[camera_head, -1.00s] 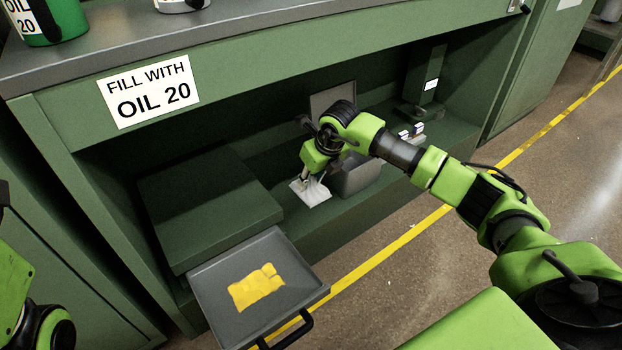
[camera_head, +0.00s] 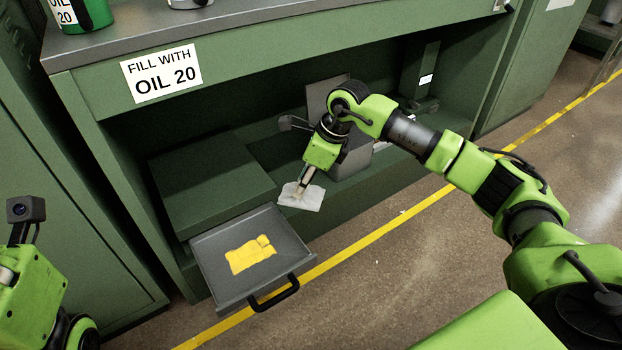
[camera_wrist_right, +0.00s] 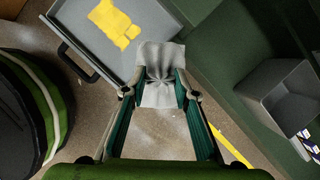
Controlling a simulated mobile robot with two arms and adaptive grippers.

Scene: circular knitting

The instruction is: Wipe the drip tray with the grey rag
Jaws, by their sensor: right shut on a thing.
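The drip tray (camera_head: 222,283) is a grey pulled-out tray with a black handle, low in the green cabinet. A yellow patch (camera_head: 250,255) lies on its floor. The tray also shows at the upper left of the right wrist view (camera_wrist_right: 68,22). My right gripper (camera_head: 302,188) is shut on the pale grey rag (camera_head: 309,201), held in the air to the right of the tray and apart from it. The rag hangs bunched between the fingertips in the right wrist view (camera_wrist_right: 157,92). My left arm shows at the left edge of the head view; its fingers are out of view.
A grey open bin (camera_wrist_right: 285,90) stands on the cabinet shelf behind the right gripper. A green block (camera_head: 205,185) is behind the tray. A sign (camera_head: 161,74) reads "FILL WITH OIL 20". The floor before the tray is clear, with a yellow line (camera_head: 375,235).

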